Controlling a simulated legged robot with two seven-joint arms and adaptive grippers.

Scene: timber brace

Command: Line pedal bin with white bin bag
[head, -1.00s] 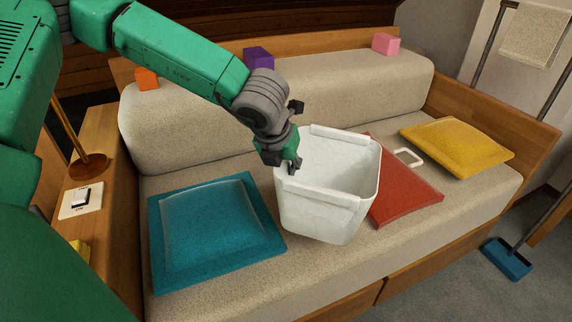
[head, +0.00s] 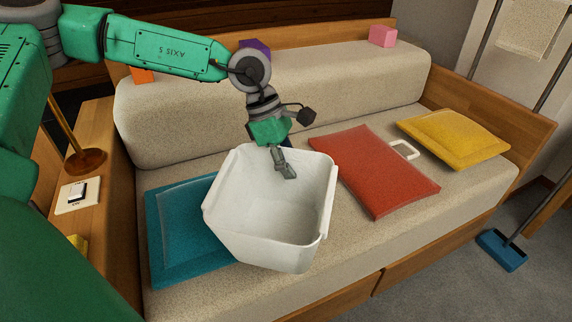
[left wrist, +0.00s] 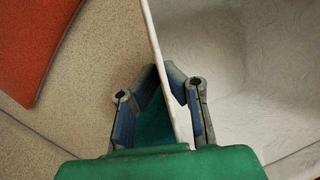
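A white, open-topped bin (head: 262,210) is tilted over the seat, in front of the left cushion. Its inside looks wrinkled, like a white bag (head: 270,212), and rolled edges run along two sides of its rim. I cannot tell bag from bin wall clearly, and no pedal or lid shows. My left gripper (head: 286,166) is at the back rim, one finger inside the bin. In the left wrist view the bin wall (left wrist: 235,80) passes between the close fingertips of my left gripper (left wrist: 167,72). My right gripper is not in view.
The beige sofa (head: 270,100) bears a teal cushion (head: 175,235), partly hidden, a red cushion (head: 372,170) and a yellow one (head: 452,138). A white loop (head: 404,150) lies by the red cushion. A side ledge with a switch (head: 77,196) is left.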

